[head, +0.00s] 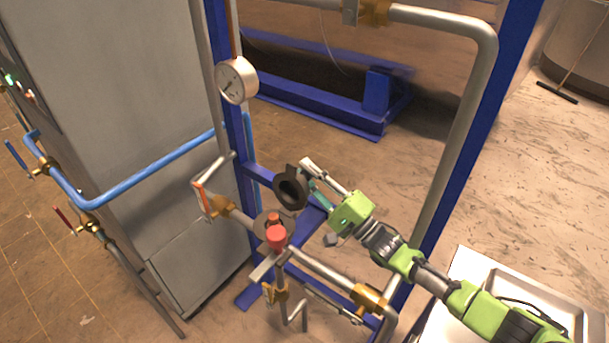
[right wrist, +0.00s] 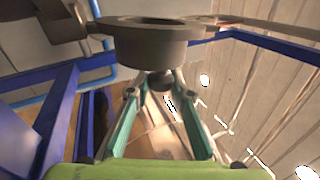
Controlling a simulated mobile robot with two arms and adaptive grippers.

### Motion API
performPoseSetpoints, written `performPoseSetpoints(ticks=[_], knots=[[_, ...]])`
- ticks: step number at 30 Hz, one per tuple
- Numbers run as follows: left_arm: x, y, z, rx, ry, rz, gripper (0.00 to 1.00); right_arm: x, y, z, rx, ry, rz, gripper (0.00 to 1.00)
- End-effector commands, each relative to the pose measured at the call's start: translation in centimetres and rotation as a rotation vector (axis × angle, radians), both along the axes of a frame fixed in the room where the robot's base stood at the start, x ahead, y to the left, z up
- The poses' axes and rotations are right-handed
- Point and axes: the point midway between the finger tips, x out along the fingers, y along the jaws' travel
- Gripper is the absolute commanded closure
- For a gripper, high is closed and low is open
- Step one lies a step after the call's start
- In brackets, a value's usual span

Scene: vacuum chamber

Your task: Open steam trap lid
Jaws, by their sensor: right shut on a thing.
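The steam trap lid (head: 290,187) is a dark round ring-shaped piece, seen tilted up on its edge in the head view. It stands just above a pipe fitting (head: 268,222) that I take for the steam trap body, partly hidden. In the right wrist view the lid (right wrist: 155,45) is a dark hollow cup close in front of the fingers. My right gripper (head: 316,188) is at the lid's right side, its teal fingers shut on it. The fingertips (right wrist: 160,78) lie under the cup's rim, and the exact contact is partly hidden. My left gripper is not in view.
A pressure gauge (head: 236,80) is above left, beside the blue frame post. A large grey cabinet (head: 120,110) fills the left. A metal tray (head: 540,295) is at lower right.

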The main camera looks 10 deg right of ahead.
Motion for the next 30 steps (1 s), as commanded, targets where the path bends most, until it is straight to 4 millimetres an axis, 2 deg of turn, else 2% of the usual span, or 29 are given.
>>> performPoseSetpoints(ticks=[6, 23, 24, 30], knots=[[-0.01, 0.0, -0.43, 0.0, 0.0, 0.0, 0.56, 0.24, -0.28, -0.73, 0.051, 0.054, 0.0, 1.0], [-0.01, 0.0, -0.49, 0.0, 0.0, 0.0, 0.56, 0.31, -0.34, -0.91, 0.067, 0.071, 0.0, 1.0], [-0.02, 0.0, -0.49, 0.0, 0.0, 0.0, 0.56, 0.31, -0.34, -0.91, 0.067, 0.071, 0.0, 0.72], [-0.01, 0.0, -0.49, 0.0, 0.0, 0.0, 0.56, 0.32, -0.34, -0.86, 0.068, 0.071, 0.0, 0.72]])
